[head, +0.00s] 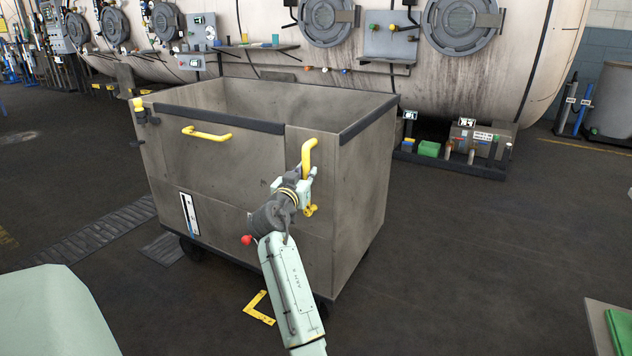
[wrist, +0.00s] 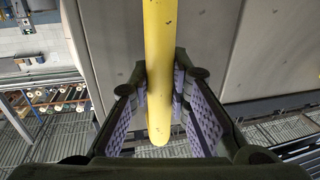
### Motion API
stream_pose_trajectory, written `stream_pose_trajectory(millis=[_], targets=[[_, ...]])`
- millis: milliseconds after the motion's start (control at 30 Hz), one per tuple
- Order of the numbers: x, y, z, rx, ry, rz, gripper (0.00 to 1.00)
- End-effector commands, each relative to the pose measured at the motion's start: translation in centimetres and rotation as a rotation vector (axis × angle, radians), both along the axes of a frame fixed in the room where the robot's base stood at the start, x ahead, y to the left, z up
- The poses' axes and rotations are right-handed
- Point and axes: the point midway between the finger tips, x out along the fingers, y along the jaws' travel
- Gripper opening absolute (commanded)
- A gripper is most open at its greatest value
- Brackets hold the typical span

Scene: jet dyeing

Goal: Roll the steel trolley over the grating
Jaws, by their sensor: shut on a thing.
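The steel trolley (head: 225,165) is a large, open-topped grey bin on black wheels in the middle of the head view. Its front has a vertical yellow handle (head: 308,152) at the right and a horizontal yellow handle (head: 207,133) at the left. My gripper (head: 305,182) is shut around the vertical handle. In the wrist view the handle (wrist: 158,60) runs between the two padded fingers. The grating (head: 105,232) is a slotted metal strip in the floor left of the trolley. Part of it is hidden behind the trolley.
A large stained machine vessel (head: 390,75) stands behind the trolley, with a low equipment skid (head: 455,148) at its foot. A yellow corner mark (head: 260,308) lies on the floor by the trolley's front. Dark floor is clear to the right. A green-topped surface (head: 620,330) stands at the lower right.

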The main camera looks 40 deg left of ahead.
Motion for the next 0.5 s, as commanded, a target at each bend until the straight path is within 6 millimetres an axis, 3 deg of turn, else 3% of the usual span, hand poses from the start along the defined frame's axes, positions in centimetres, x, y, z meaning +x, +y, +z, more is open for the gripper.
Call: stream_pose_trajectory(millis=[100, 500], targets=[[-0.56, 0.89, -0.33, -0.003, 0.002, 0.007, 0.00], [-0.69, 1.41, -0.17, -0.002, 0.001, 0.009, 0.00]])
